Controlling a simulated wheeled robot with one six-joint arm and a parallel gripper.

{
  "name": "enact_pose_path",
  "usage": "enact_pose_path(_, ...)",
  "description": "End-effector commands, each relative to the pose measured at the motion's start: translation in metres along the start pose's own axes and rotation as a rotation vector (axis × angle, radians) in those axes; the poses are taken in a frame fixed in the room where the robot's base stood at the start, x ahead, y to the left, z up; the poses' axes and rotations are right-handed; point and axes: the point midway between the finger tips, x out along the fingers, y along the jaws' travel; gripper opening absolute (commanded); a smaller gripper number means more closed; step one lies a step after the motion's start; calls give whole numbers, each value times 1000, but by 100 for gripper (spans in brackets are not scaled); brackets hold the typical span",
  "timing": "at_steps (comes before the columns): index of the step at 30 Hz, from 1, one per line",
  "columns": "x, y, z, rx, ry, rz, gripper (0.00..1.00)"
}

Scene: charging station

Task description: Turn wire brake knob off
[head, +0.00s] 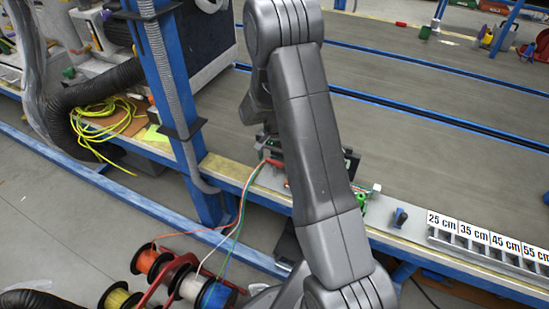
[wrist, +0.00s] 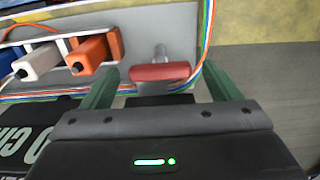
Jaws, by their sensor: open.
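A red bar-shaped knob (wrist: 160,73) on a grey metal stem shows in the wrist view, set on a light grey panel. It looks like the wire brake knob, and its bar lies roughly crosswise in the picture. My gripper (wrist: 160,80) is open, with one green finger on each side of the knob. I see a gap between each finger and the knob's ends; contact cannot be made out. The lower side of the knob is partly hidden by my gripper's body. In the head view my arm covers most of this spot.
Left of the knob are a white block (wrist: 38,62) and an orange block (wrist: 88,55). Coloured wires (wrist: 207,30) run close by on the right. In the head view, wire spools (head: 188,286) stand below the bench edge, and a labelled rack (head: 480,240) is at right.

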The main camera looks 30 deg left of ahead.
Motion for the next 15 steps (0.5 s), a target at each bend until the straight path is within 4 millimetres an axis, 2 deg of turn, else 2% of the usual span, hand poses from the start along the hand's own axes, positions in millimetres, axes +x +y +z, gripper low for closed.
enact_pose_path(1, 0, 0, 0, 0, 0, 0, 78)
enact_pose_path(7, 0, 0, 0, 0, 0, 0, 39)
enact_pose_path(15, 0, 0, 0, -22, 0, 0, 39)
